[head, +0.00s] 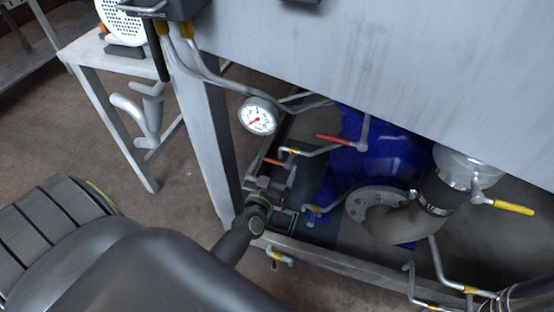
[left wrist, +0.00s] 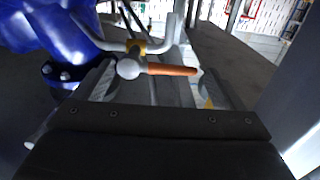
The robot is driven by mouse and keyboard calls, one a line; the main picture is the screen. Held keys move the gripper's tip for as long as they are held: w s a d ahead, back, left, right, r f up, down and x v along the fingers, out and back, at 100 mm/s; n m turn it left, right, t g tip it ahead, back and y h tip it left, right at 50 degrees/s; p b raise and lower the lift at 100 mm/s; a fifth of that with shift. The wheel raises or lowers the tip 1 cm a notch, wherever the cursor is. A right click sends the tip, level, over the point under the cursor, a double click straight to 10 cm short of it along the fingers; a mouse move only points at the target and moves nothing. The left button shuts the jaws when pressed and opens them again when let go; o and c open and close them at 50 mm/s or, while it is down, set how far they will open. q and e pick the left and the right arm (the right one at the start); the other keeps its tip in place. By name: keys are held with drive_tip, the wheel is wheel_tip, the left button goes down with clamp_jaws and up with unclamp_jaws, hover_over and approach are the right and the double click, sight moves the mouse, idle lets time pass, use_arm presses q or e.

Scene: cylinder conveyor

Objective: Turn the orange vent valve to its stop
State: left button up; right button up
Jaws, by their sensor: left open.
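The orange vent valve (head: 273,162) sits on a thin pipe under the machine, left of the blue vessel. In the left wrist view its orange lever (left wrist: 172,70) lies crosswise, pointing right from a round grey hub. My left gripper (head: 268,186) is open just below the valve in the head view. In the left wrist view its two fingers (left wrist: 158,76) stand on either side of the lever, with hub and lever showing in the gap. I cannot tell whether either finger touches the lever. My right gripper is not in view.
A red-handled valve (head: 340,140) and a yellow-handled valve (head: 512,207) sit to the right. A pressure gauge (head: 258,116) hangs above. The blue vessel (head: 385,160), a grey frame leg (head: 205,140) and a lower rail (head: 330,257) crowd the space.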

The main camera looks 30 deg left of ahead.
use_arm(q)
drive_tip(key=shift+x, duration=1.4)
drive_tip(key=c, duration=1.3)
